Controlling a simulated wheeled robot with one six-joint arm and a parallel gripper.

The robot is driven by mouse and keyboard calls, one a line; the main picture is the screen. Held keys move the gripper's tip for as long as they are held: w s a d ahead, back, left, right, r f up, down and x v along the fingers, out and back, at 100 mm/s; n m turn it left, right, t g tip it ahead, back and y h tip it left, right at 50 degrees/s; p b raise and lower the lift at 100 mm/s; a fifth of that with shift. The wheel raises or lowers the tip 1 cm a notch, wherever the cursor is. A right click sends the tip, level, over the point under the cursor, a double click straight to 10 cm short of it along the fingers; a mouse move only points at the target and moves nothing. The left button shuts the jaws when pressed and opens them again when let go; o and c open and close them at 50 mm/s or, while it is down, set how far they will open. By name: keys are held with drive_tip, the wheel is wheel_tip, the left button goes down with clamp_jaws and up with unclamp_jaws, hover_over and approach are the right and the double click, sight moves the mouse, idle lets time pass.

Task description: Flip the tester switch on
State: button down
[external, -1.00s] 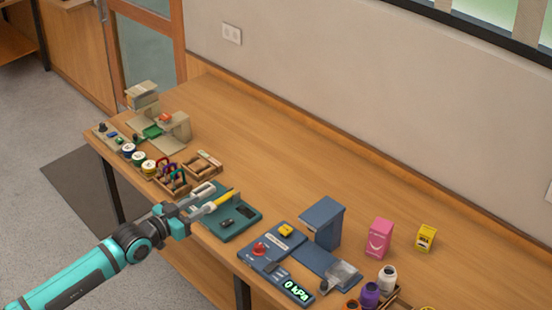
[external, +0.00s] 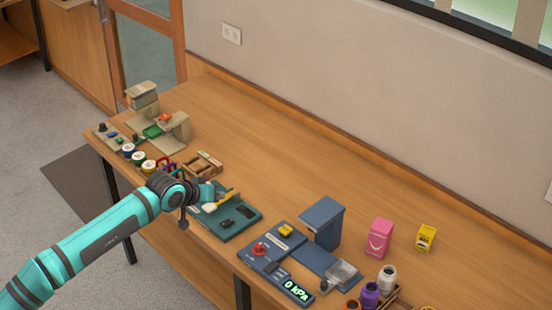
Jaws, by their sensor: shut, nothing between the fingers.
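A blue unit (external: 262,262) on the bench's front edge has a red knob (external: 259,249), a yellow part (external: 286,230) and a lit display (external: 297,291) reading 0 kPa. A teal board (external: 240,228) to its left carries dark parts and a slim yellow piece (external: 224,197). I cannot tell which part is the tester switch. My gripper (external: 208,193) is at the left part of the teal board, shut and empty. Its fingertips are mostly hidden by my wrist, so contact cannot be told.
A blue upright housing (external: 321,222), a pink pack (external: 379,238) and a yellow box (external: 426,238) stand to the right. Bottles (external: 370,294) are at the front right. Spools (external: 139,158), wooden trays (external: 205,162) and a beige machine (external: 172,132) sit left. The back of the bench (external: 270,150) is clear.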

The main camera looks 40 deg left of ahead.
sight(222, 225)
drive_tip(key=w+a+f+n+g, duration=0.3)
drive_tip(key=w+a+n+g, duration=0.3)
drive_tip(key=n+g, duration=0.5)
drive_tip(key=w+g, duration=0.1)
drive_tip(key=w, duration=0.1)
drive_tip(key=shift+w+a+f+n+h, duration=0.15)
drive_tip(key=shift+w+n+h, duration=0.15)
drive_tip(key=shift+h, duration=0.1)
drive_tip(key=shift+f, duration=0.1)
drive_tip(key=f, duration=0.4)
drive_tip(key=s+f, duration=0.1)
drive_tip(key=f, duration=0.4)
drive_tip(key=s+f, duration=0.1)
drive_tip(key=f, duration=0.3)
drive_tip(key=shift+s+f, duration=0.1)
drive_tip(key=shift+f, duration=0.2)
